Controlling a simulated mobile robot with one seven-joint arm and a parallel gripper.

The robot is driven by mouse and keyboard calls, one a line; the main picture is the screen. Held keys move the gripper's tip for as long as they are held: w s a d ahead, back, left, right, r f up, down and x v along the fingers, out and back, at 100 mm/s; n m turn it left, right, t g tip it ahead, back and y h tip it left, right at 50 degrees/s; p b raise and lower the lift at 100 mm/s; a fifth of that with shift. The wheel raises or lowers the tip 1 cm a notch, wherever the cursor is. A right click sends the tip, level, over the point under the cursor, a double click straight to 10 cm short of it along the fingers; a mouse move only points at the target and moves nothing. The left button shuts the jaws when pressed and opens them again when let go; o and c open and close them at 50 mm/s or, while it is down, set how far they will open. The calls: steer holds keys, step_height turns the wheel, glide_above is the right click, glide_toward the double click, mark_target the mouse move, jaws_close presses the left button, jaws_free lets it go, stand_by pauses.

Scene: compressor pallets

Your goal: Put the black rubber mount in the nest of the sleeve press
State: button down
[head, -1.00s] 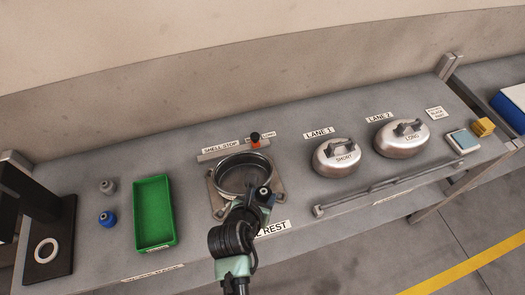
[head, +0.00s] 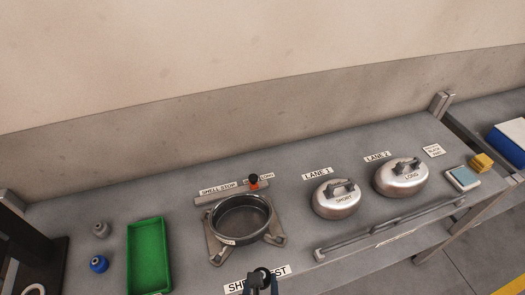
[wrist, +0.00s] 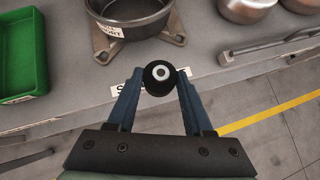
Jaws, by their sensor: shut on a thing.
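The black rubber mount (wrist: 160,77), round with a pale metal centre, is between the two fingers of my gripper (wrist: 158,88) in the wrist view. The fingers are shut on its sides. In the head view the mount (head: 261,275) and my gripper (head: 262,281) are at the bottom edge, in front of the shell rest. The sleeve press (head: 12,240) is a dark upright at the far left, partly cut off by the frame. A white ring (head: 34,289) on its dark base is also cut off, and I cannot tell whether this is the nest.
An open metal shell (head: 241,216) sits on the shell rest. A green tray (head: 149,258), a grey mount (head: 101,230) and a blue mount (head: 98,264) lie between it and the press. Two silver domes (head: 336,199) (head: 401,177) stand right, behind a metal rail (head: 390,228).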

steer(key=shift+w+r, duration=0.15)
steer(key=shift+r, duration=0.4)
steer(key=shift+d, duration=0.1)
steer(key=shift+f, duration=0.15)
stand_by(0.4)
